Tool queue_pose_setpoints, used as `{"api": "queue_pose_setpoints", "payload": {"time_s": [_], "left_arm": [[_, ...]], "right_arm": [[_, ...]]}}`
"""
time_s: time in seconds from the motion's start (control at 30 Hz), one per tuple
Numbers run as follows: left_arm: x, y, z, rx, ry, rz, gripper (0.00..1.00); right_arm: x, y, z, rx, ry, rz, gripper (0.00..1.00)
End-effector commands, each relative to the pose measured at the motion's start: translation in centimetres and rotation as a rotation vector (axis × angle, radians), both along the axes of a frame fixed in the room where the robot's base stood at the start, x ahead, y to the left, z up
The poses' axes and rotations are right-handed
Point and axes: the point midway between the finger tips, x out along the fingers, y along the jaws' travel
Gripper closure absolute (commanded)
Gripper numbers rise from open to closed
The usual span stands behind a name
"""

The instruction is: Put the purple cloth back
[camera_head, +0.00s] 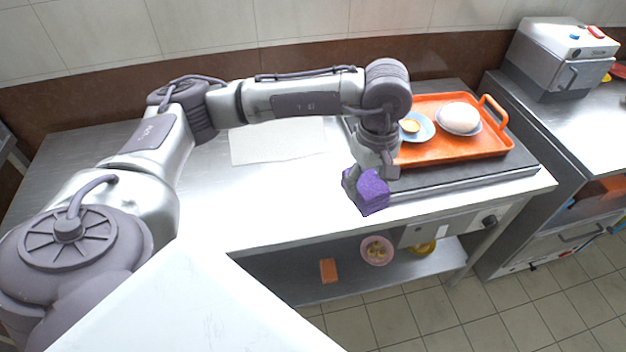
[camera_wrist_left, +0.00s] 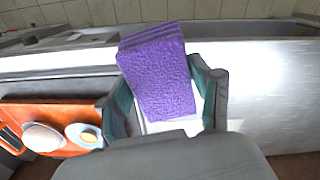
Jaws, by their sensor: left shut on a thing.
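The purple cloth (camera_head: 372,190) is a folded, fuzzy block. My left gripper (camera_head: 366,180) is shut on it, near the front edge of the steel counter and left of the orange tray. In the left wrist view the cloth (camera_wrist_left: 160,75) sits between the two fingers of the left gripper (camera_wrist_left: 165,98), its folded layers showing at the far end. I cannot tell whether the cloth touches the counter. My right gripper is not in view.
An orange tray (camera_head: 425,155) on a dark griddle plate (camera_head: 500,175) holds a blue plate (camera_head: 427,132) and a bowl with a white mound (camera_head: 459,118). A white sheet (camera_head: 275,145) lies on the steel counter (camera_head: 255,215). The counter's front middle is clear.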

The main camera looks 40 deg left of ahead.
Motion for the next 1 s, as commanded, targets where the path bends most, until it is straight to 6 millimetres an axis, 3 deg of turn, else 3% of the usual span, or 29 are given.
{"api": "queue_pose_setpoints", "payload": {"time_s": [0.03, 0.2, 0.4, 0.63, 1.0], "left_arm": [[1.6, 0.1, -1.0, -0.005, -0.002, 0.177, 0.69], [5.6, 0.7, -2.1, -0.017, 0.003, 0.766, 0.69], [8.2, 1.4, -2.8, -0.020, 0.012, 1.198, 0.69], [8.3, 3.3, -3.8, -0.017, 0.017, 1.332, 0.69], [5.8, 10.9, -8.5, -0.016, 0.016, 1.328, 0.69]], "right_arm": [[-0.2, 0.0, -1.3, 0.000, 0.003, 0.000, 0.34], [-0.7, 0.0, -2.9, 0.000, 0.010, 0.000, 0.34], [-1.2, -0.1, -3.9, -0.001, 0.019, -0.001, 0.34], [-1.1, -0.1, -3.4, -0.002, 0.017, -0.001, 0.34], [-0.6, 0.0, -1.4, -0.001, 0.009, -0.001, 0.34]]}}
